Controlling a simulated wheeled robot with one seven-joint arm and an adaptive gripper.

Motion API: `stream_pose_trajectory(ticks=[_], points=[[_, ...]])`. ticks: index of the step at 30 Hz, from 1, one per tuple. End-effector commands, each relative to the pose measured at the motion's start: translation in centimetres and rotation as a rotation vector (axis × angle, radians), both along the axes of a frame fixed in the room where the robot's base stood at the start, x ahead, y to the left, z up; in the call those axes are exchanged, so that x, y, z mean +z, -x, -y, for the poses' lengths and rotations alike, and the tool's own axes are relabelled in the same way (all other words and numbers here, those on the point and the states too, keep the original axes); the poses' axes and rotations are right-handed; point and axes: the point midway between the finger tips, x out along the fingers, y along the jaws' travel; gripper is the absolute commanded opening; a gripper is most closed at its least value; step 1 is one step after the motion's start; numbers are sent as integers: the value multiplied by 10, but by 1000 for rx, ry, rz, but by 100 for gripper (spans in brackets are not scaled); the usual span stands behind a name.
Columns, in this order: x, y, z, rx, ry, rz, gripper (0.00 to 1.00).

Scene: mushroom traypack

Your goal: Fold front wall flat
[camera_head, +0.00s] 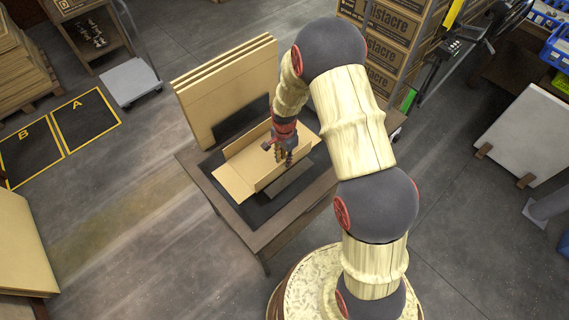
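A shallow open cardboard tray (236,182) lies on a black mat (248,209) on a low brown table (270,237). Its left end panel leans outward, and its back side stands up. My gripper (284,159) points down over the front right part of the tray, by that wall. It hides part of the tray's inside and front edge. I cannot tell whether it touches the wall, or whether its fingers are open or shut.
Large flat cardboard sheets (225,88) stand upright behind the tray. A shelf of printed cartons (395,30) is at the back right. A grey platform cart (130,82) and floor squares marked A and B (60,132) are at the left. The floor left of the table is clear.

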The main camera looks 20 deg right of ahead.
Motion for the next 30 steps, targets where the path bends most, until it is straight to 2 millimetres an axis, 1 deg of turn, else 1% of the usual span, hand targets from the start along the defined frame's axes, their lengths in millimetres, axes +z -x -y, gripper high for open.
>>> stream_pose_trajectory(ticks=[1,6,11,18,27,29,30], points=[[-9,1,0,0,0,-3,21],[-27,0,0,1,0,-2,21],[-34,0,0,1,0,0,21],[-34,0,0,1,0,0,21],[-33,0,0,2,0,0,4],[-33,0,0,1,0,0,0],[-33,0,0,2,0,0,0]])
